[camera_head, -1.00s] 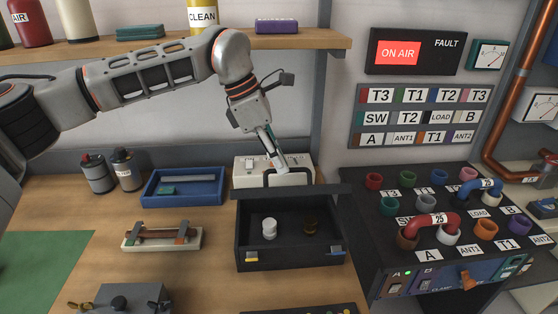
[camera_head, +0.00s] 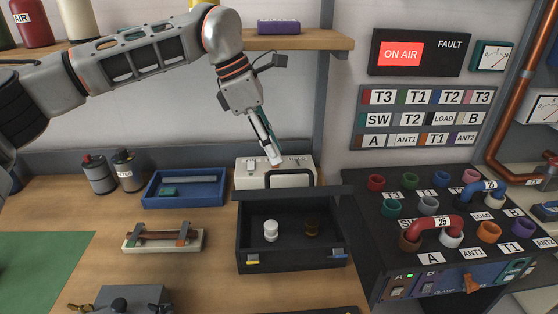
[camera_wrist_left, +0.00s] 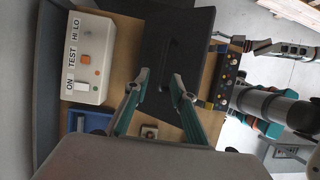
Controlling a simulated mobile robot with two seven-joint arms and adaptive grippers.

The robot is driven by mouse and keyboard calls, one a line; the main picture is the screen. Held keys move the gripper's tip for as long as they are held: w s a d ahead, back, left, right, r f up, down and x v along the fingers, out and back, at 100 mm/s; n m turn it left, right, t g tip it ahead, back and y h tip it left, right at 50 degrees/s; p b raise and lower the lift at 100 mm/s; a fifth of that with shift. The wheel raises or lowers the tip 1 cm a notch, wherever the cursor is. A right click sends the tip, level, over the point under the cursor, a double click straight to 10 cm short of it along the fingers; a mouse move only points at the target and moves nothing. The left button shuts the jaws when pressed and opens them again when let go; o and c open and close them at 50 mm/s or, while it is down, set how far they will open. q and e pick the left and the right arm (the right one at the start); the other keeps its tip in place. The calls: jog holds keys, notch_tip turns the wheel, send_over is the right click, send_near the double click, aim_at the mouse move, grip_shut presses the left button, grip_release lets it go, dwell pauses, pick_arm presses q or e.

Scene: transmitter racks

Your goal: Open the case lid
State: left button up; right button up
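The black case (camera_head: 292,264) stands on the bench in the middle of the head view. Inside the case are a white part (camera_head: 271,231) and a brown part (camera_head: 311,228). In the left wrist view the lid (camera_wrist_left: 182,48) is a broad dark panel just beyond the fingers. My left gripper (camera_head: 275,159) is above and behind the lid; its fingers (camera_wrist_left: 160,77) are apart with nothing between them. My right gripper cannot be made out clearly.
A cream test box (camera_head: 253,172) stands behind the lid. A blue tray (camera_head: 184,202) and a small fixture (camera_head: 164,238) are to the left. The patch panel (camera_head: 440,215) with coloured sockets is close on the right. A shelf (camera_head: 300,42) overhangs the back.

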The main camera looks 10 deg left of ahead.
pick_arm(q)
jog(key=v, duration=0.7)
jog(key=shift+a+r, duration=0.1)
